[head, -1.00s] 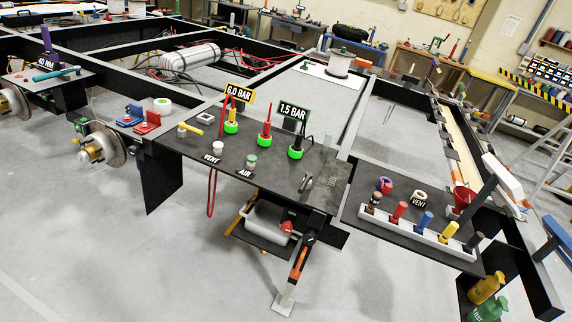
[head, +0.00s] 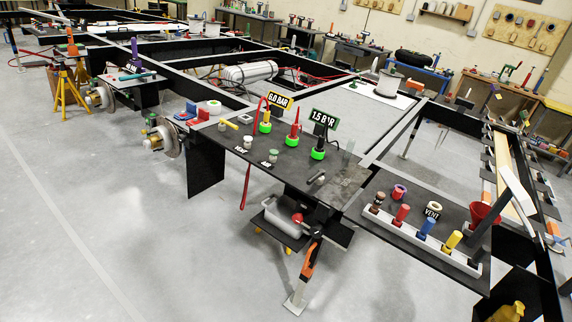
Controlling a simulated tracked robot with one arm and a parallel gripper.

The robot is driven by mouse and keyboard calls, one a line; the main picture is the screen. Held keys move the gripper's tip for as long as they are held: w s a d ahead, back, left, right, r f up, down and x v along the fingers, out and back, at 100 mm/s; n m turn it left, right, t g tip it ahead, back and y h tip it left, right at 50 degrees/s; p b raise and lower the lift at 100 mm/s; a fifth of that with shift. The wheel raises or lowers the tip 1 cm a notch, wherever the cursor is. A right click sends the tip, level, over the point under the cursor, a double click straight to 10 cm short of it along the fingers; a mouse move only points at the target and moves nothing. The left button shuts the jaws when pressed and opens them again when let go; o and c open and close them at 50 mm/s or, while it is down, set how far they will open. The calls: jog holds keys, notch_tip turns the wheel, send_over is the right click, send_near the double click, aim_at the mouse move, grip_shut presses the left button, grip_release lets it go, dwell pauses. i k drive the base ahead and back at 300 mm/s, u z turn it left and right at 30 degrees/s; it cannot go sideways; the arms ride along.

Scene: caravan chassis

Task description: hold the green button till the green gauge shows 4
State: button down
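The green button (head: 273,155) is a small green-topped knob near the panel's front edge, by the AIR label (head: 268,164). A white-topped button (head: 247,141) stands left of it, by the VENT label. Nothing touches either button. My gripper is not in view, so its opening is hidden.
Three yellow, red and black plugs with bright green bases stand behind the buttons; the red one (head: 293,135) is in the middle. Open grey floor (head: 110,220) lies left.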

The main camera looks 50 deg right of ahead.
aim_at(273, 153)
jog(key=z, duration=1.15)
jog(key=i, duration=1.05)
jog(key=z, duration=1.7)
jog(key=k, duration=1.4)
jog(key=u, duration=0.65)
